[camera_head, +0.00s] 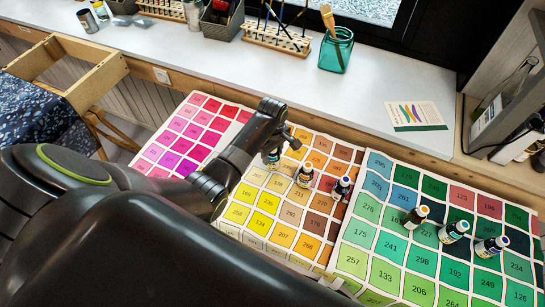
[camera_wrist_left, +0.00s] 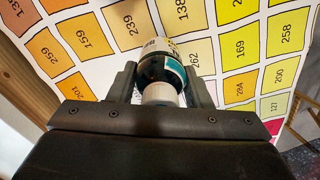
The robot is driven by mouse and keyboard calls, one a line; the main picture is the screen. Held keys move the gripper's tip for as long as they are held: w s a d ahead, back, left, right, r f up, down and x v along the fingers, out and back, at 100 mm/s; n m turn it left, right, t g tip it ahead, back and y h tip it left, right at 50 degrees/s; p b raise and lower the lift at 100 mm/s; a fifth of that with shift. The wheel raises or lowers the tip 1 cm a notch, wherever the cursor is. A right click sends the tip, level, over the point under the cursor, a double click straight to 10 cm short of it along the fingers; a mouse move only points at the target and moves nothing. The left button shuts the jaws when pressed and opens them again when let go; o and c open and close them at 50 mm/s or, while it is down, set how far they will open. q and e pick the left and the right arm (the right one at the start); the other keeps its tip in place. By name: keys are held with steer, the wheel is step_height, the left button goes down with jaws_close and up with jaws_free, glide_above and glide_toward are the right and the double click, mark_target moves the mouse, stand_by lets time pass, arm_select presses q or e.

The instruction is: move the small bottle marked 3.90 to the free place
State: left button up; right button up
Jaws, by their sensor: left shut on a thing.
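My left gripper (camera_head: 284,138) is shut on a small bottle (camera_head: 271,159) over the yellow and orange colour chart. In the left wrist view this bottle (camera_wrist_left: 164,62) is dark with a white and teal label and a pale cap, between the two fingers of the left gripper (camera_wrist_left: 160,92). I cannot read 3.90 on it. Two more small bottles stand on the same chart: one with an orange cap (camera_head: 304,177) and one with a dark cap (camera_head: 341,188). Three stand on the green chart: left (camera_head: 415,216), middle (camera_head: 453,232) and right (camera_head: 490,247). The right gripper is not in view.
The yellow-orange chart (camera_head: 239,213) lies between a pink chart (camera_head: 183,135) and a green chart (camera_head: 392,248). A white counter behind holds a teal glass jar with a brush (camera_head: 336,50), a wooden rack (camera_head: 277,38) and a leaflet (camera_head: 415,115). Shelves stand at right.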

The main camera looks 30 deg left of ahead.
mark_target(272, 158)
arm_select(q)
steer(key=shift+f, duration=1.35)
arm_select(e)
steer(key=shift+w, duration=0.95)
arm_select(q)
steer(key=shift+f, duration=0.1)
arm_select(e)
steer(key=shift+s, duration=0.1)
arm_select(q)
steer(key=o, duration=1.1)
steer(key=shift+c, duration=0.2)
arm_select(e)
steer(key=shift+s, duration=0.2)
arm_select(q)
steer(key=shift+r, duration=0.55)
step_height(272, 158, up, 11)
steer(key=shift+r, duration=0.1)
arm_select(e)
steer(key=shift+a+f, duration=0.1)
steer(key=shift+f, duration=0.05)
arm_select(q)
steer(key=shift+s, duration=0.15)
